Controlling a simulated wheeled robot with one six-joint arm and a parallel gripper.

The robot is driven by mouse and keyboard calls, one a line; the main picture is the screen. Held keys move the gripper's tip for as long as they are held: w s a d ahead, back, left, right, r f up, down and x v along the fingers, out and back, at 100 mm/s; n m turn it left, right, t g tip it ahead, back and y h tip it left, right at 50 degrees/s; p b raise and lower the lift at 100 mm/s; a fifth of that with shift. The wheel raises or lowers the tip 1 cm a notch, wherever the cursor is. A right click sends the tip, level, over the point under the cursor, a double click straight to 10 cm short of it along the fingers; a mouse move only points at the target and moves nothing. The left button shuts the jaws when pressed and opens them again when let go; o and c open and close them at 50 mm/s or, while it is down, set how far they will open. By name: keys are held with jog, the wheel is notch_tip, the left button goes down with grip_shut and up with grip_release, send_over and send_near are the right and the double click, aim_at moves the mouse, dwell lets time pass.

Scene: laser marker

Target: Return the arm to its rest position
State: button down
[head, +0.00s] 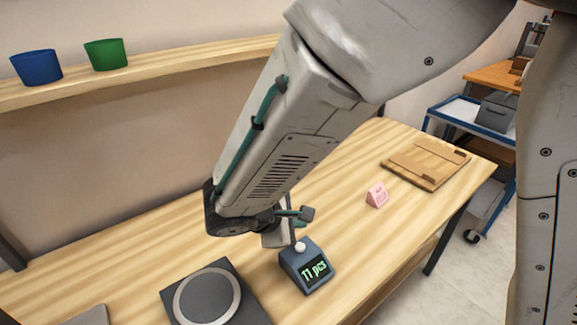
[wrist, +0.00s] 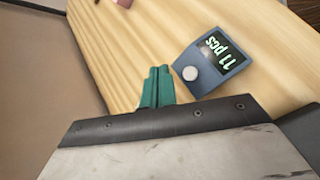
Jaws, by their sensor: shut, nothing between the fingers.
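My arm (head: 285,125) reaches down from the top of the head view over the wooden table (head: 340,180). My gripper shows in the wrist view (wrist: 158,75) as two teal fingers pressed together, shut and empty. The fingers are beside a small dark blue counter box, which shows in the wrist view (wrist: 230,70) and in the head view (head: 290,268). Its display reads "11 pcs" and it has a round white button (head: 300,247). In the wrist view the fingers appear apart from the button. In the head view the arm's end partly hides the gripper.
A dark scale with a round plate (head: 207,296) is at the table's front left. Blue (head: 36,68) and green (head: 105,54) cups stand on the wall shelf. A blue cart (head: 470,125) is beyond the table.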

jog(key=s+d+r+m+g+y, duration=0.2)
jog(key=s+d+r+m, duration=0.5)
jog(key=d, duration=0.4)
jog(key=s+d+r+m+g+y, duration=0.2)
jog(key=s+d+r+m+y, duration=0.3)
jog(key=s+d+r+m, duration=0.3)
jog(key=shift+s+d+r+m+g, duration=0.3)
jog(key=shift+s+d+m, duration=0.7)
jog(key=shift+s+d, duration=0.7)
jog(key=shift+s+a, duration=0.15)
jog(key=shift+a, duration=0.05)
